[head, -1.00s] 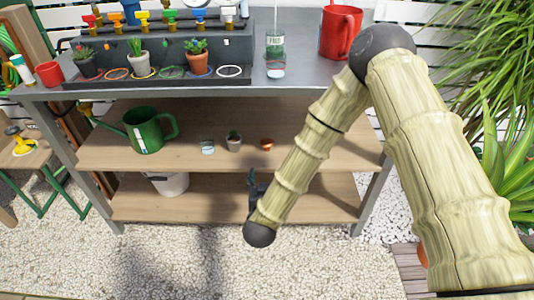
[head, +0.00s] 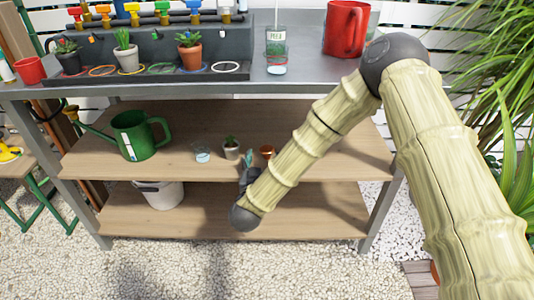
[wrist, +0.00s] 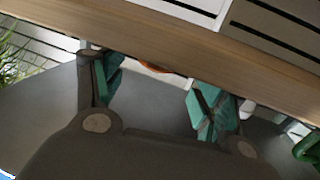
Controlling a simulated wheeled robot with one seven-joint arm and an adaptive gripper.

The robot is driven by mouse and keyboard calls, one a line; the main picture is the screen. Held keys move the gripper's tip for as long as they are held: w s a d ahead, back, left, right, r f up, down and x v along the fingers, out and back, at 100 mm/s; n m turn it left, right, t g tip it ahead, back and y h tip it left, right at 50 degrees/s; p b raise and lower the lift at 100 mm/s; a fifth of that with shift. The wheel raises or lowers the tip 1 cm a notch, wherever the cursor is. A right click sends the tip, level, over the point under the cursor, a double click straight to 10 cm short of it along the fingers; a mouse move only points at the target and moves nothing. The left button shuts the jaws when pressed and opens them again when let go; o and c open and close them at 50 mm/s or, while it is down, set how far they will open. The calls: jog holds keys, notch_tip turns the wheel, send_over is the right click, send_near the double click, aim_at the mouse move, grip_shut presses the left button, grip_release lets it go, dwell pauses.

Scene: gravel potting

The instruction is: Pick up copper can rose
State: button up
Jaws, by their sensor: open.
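The copper can rose (head: 267,151) is a small copper-coloured piece on the middle wooden shelf (head: 330,160), right of a small potted plant. In the wrist view an orange-brown sliver (wrist: 178,71), likely the rose, shows behind the shelf edge, between the fingers; most of it is hidden. My gripper (head: 247,165) is at the front edge of that shelf, just left of and in front of the rose. In the wrist view my gripper (wrist: 158,92) has its teal-padded fingers spread apart with nothing held.
A green watering can (head: 137,137) is farther left. The grey tabletop (head: 310,82) overhangs the shelf. A white bucket (head: 160,193) is on the lower shelf.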

aim_at(266, 153)
jog(key=shift+w+d+r+b, duration=0.1)
jog(key=shift+w+d+b, duration=0.25)
jog(key=shift+w, duration=0.6)
jog(key=shift+w+d+r+b, duration=0.1)
jog(key=shift+w+b, duration=0.45)
jog(key=shift+w, duration=0.35)
jog(key=shift+w+d+r+b, duration=0.1)
jog(key=shift+w+d+b, duration=0.25)
jog(key=shift+w, duration=0.6)
jog(key=shift+a, duration=0.1)
jog(key=shift+c, duration=0.5)
jog(key=c, duration=1)
